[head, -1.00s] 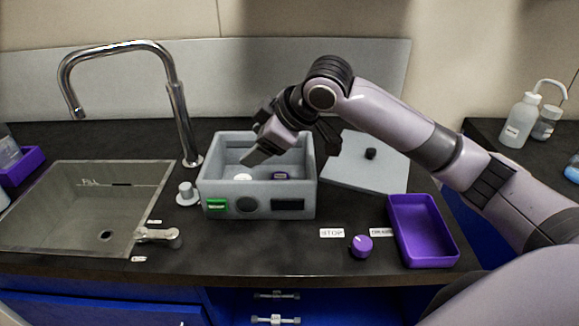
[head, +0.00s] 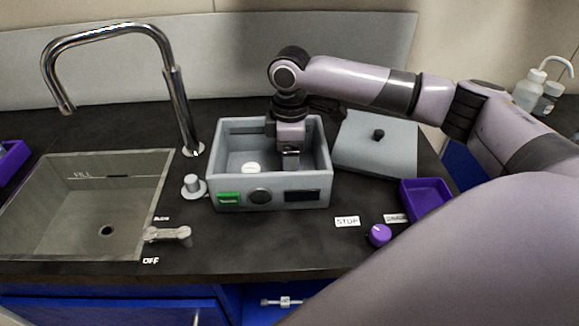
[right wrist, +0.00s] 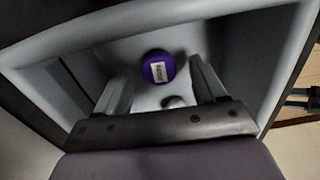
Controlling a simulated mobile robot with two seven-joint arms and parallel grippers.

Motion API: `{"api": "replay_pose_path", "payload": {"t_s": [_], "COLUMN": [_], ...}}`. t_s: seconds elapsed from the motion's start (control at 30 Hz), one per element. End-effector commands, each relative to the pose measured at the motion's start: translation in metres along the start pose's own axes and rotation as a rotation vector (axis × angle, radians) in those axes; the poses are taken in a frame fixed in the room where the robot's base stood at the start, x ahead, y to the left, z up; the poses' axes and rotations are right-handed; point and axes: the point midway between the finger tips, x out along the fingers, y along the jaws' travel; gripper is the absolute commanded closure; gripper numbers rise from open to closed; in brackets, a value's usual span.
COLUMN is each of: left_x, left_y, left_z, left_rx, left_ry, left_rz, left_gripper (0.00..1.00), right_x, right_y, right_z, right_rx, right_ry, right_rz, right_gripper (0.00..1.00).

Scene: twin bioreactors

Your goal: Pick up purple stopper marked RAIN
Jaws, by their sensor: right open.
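A purple stopper (right wrist: 159,66) with a white label sits on the floor of the grey open box, seen in the right wrist view. The label lettering is blurred and turned, so I cannot read it surely. My right gripper (head: 290,163) points down into the right part of the box (head: 225,160). In the right wrist view its two fingers (right wrist: 162,82) are open, one on each side of the stopper, with gaps and nothing held. In the head view the gripper hides the purple stopper. My left gripper is out of view.
A white round piece (head: 251,168) lies in the box, left of the gripper. The box walls stand close around the fingers. A grey lid (head: 375,150) with a black knob lies to the right. A purple knob (head: 379,235) and purple tray (head: 425,200) are at front right.

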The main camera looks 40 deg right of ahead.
Motion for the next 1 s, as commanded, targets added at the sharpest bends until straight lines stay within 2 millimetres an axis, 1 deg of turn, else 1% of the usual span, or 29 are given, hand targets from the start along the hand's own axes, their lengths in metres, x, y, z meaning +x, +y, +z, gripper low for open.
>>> {"api": "replay_pose_path", "payload": {"t_s": [0.1,0.3,0.33,0.37,0.4,0.5,0.83,1.0], "left_x": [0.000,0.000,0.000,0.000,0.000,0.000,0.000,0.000], "left_y": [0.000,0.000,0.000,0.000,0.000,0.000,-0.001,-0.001], "left_z": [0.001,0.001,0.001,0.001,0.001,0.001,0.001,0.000], "left_rx": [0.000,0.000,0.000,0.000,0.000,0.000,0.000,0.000], "left_ry": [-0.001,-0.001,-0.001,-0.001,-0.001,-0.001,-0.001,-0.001], "left_rz": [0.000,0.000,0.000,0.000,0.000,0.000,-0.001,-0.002], "left_gripper": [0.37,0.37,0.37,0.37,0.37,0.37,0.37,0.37], "right_x": [0.007,0.007,0.007,0.007,0.007,0.007,0.006,-0.006], "right_y": [0.000,0.000,0.000,0.000,0.000,0.000,0.000,0.000], "right_z": [0.000,0.000,0.000,0.000,0.000,0.000,0.000,-0.001], "right_rx": [0.000,0.000,0.000,0.000,-0.001,-0.001,-0.001,-0.001], "right_ry": [0.001,0.002,0.002,0.002,0.002,0.002,0.002,0.003], "right_rz": [0.002,0.002,0.002,0.002,0.002,0.002,0.002,0.003], "right_gripper": [0.30,0.30,0.36,0.46,0.59,0.89,0.89,0.89]}}
